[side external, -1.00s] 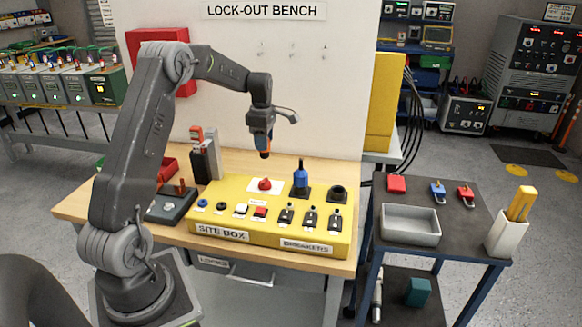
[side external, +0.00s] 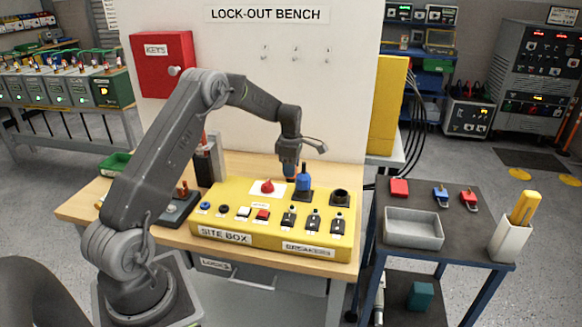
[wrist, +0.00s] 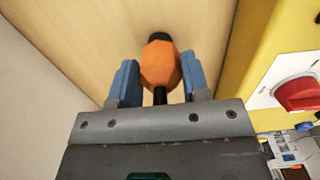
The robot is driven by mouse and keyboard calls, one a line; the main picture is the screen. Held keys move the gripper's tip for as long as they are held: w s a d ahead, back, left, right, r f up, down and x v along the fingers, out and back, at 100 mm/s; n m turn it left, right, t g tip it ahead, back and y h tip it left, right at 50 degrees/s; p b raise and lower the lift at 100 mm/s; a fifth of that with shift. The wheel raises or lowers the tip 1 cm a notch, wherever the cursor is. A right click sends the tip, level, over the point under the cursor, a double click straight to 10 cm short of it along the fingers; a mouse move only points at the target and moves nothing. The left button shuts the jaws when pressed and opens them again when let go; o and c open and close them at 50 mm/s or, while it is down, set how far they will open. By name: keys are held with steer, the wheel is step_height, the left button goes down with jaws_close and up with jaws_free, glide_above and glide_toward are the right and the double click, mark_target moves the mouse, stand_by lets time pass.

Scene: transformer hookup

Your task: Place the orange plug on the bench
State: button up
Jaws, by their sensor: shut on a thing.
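The orange plug (wrist: 159,66), with black ends, is between the two blue fingers of my gripper (wrist: 158,80) in the wrist view. My gripper is shut on it. The bare wooden bench top (wrist: 85,40) lies beyond the plug in that view; I cannot tell whether the plug touches it. In the side view my gripper (side external: 290,172) points down behind the yellow site box, left of the blue plug. The orange plug is mostly hidden there. The bench (side external: 82,212) shows bare wood at its left end.
The yellow site box (side external: 265,238) carries a red knob (side external: 267,187), switches, the upright blue plug (side external: 303,181) and a black socket (side external: 340,197). A white board stands behind the bench. A side cart holds a grey tray (side external: 413,236). A strip of wood behind the box is clear.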

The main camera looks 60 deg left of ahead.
steer(key=shift+f, duration=0.1)
steer(key=o, duration=1)
steer(key=shift+o, duration=0.2)
step_height(320, 180, up, 12)
steer(key=s+d+r+m+t, duration=0.1)
steer(key=s+d+r+m, duration=0.5)
steer(key=d, duration=0.4)
steer(key=s+d+r+m+t, duration=0.2)
steer(key=s+d+r+m, duration=0.3)
steer(key=d+r+m, duration=0.3)
steer(key=s+d+f+m+t, duration=0.1)
steer(key=s+d+f+m, duration=0.1)
steer(key=s+d+m, duration=0.3)
steer(key=s+d+f+m+t, duration=0.1)
steer(key=s+d+f+m, duration=0.2)
steer(key=s, duration=0.9)
steer(key=d+m, duration=0.3)
steer(key=m, duration=0.2)
steer(key=shift+s+d+t, duration=0.3)
